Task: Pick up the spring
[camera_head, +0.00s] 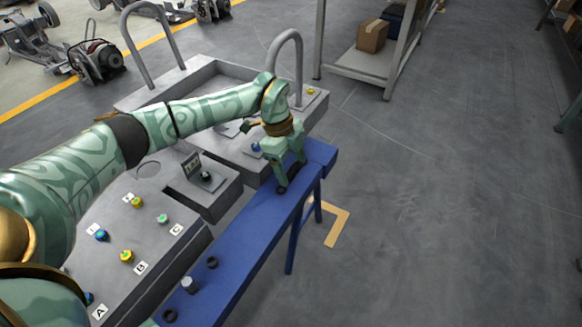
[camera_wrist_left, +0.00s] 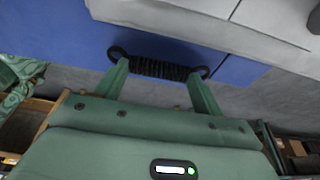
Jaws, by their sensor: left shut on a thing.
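The spring (camera_wrist_left: 160,68) is a black coil with a ring at each end. In the left wrist view it lies across the tips of my left gripper (camera_wrist_left: 161,78), whose two fingers are shut on it. In the head view my left gripper (camera_head: 290,173) points down over the far end of the blue bench (camera_head: 240,232). Only a dark part of the spring (camera_head: 281,189) shows there below the fingers. I cannot tell whether the spring still touches the bench. My right gripper is not in view.
Dark rings and a grey cylinder (camera_head: 190,284) stand on the near part of the bench. A grey console (camera_head: 150,235) with coloured knobs lies to its left. A shelf with a cardboard box (camera_head: 372,36) stands behind.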

